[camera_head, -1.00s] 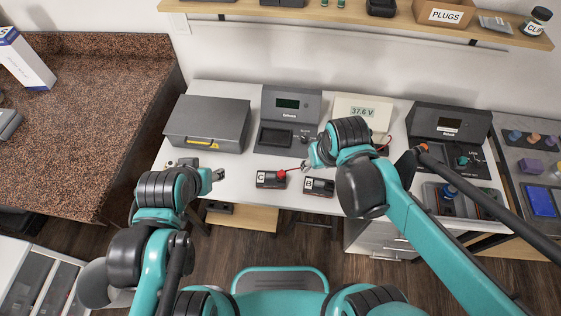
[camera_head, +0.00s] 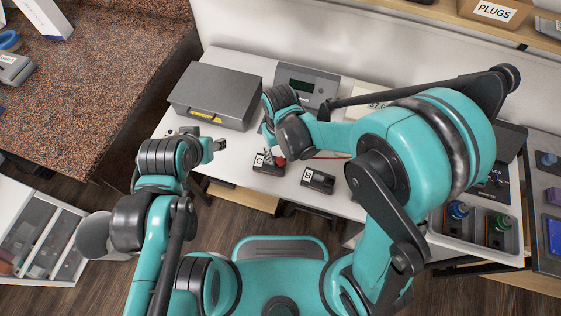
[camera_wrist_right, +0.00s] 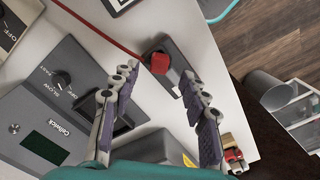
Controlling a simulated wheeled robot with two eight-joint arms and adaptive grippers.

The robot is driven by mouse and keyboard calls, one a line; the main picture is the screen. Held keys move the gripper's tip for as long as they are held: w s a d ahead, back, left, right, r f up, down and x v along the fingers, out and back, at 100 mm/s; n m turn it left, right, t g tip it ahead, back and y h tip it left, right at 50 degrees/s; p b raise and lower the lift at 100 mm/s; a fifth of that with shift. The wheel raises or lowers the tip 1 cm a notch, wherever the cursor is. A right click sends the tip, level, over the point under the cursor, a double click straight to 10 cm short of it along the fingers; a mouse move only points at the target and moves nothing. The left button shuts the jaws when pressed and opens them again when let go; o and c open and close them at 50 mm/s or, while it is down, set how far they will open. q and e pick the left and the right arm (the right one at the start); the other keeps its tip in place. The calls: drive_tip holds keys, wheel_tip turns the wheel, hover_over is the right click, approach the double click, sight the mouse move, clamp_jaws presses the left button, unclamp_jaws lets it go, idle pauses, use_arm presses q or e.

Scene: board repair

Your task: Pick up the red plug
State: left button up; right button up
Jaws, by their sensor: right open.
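The red plug (camera_head: 279,161) sits at module C (camera_head: 267,167), a dark block near the table's front edge, with a red cable running right from it. In the right wrist view the red plug (camera_wrist_right: 160,63) shows on the dark block, ahead of and between my open fingers. My right gripper (camera_wrist_right: 158,87) is open and empty; its tips are apart from the plug. In the head view the right gripper (camera_head: 268,140) is just behind module C, largely hidden by its own wrist. My left gripper (camera_head: 219,146) is at the table's left front edge, its finger opening too small to judge.
Module B (camera_head: 318,180) lies to the right of module C. A grey case (camera_head: 214,92) stands at the back left, and a grey device with a display (camera_head: 305,86) stands behind. A tray (camera_head: 463,232) with blue and green plugs is at right.

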sight(280, 159)
wheel_tip(280, 159, down, 4)
drive_tip(key=shift+d+r+b, duration=0.1)
drive_tip(key=shift+r+b, duration=0.15)
drive_tip(key=shift+b, duration=0.35)
drive_tip(key=shift+r, duration=0.1)
clamp_jaws()
drive_tip(key=shift+r, duration=0.1)
wheel_tip(280, 159, up, 5)
drive_tip(key=p, duration=0.2)
drive_tip(key=shift+s+p, duration=0.15)
drive_tip(key=shift+p, duration=0.2)
drive_tip(key=s+d+r+p, duration=0.3)
drive_tip(key=s+d+r, duration=0.2)
drive_tip(key=s+d, duration=0.2)
drive_tip(key=shift+s+d+r+p, duration=0.35)
drive_tip(key=shift+s+r+p, duration=0.05)
drive_tip(key=shift+s, duration=0.4)
